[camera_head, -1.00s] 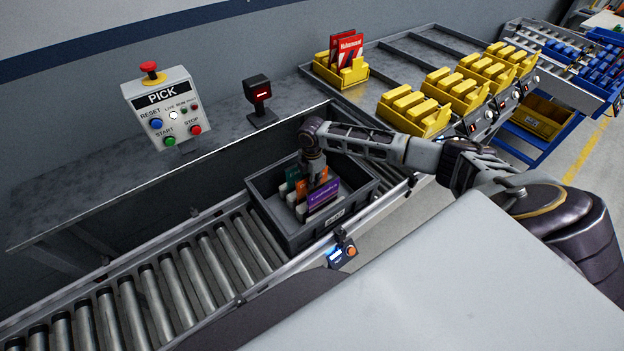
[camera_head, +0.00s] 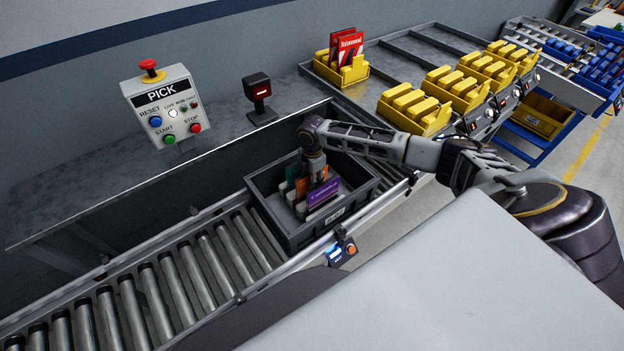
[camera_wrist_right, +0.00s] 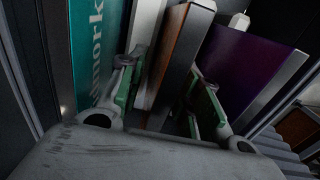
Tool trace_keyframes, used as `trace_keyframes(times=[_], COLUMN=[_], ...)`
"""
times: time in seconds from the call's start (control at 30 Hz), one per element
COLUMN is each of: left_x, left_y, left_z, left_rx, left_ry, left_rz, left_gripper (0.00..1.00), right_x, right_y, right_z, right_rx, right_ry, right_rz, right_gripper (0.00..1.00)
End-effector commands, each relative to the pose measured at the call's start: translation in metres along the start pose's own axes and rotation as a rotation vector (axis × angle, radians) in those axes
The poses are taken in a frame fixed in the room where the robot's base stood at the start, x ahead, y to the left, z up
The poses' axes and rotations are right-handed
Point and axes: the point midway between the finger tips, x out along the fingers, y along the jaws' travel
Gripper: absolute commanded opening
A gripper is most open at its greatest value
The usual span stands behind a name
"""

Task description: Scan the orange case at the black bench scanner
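The orange case (camera_head: 302,187) stands on edge among other cases in the grey tote (camera_head: 351,207). In the right wrist view the orange case (camera_wrist_right: 178,68) shows a brown-orange face and a pale edge. My right gripper (camera_head: 317,178) points down into the tote. In the wrist view its fingers (camera_wrist_right: 165,100) are apart, one on each side of the orange case; I see no clear grip on it. The black bench scanner (camera_head: 257,90) with a red light stands on the bench behind the tote. My left gripper is out of view.
A teal case (camera_wrist_right: 90,50) and a purple case (camera_wrist_right: 240,70) flank the orange one closely. The tote sits on a roller conveyor (camera_head: 180,280). A PICK button box (camera_head: 163,108) stands left of the scanner; yellow bins (camera_head: 415,110) are at right.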

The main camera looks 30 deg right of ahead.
Motion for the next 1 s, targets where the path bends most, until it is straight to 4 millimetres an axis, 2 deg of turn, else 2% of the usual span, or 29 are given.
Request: trace_keyframes(times=[0.27, 1.0], left_x=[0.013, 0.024], left_y=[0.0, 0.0], left_z=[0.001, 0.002], left_rx=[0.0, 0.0], left_ry=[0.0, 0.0], left_rz=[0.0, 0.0], left_gripper=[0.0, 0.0], right_x=[0.004, -0.11], right_y=[0.0, 0.001], right_z=[0.0, -0.001], right_rx=[0.0, -0.001], right_ry=[0.0, 0.0], right_rz=[0.001, 0.002], right_gripper=[0.34, 0.34])
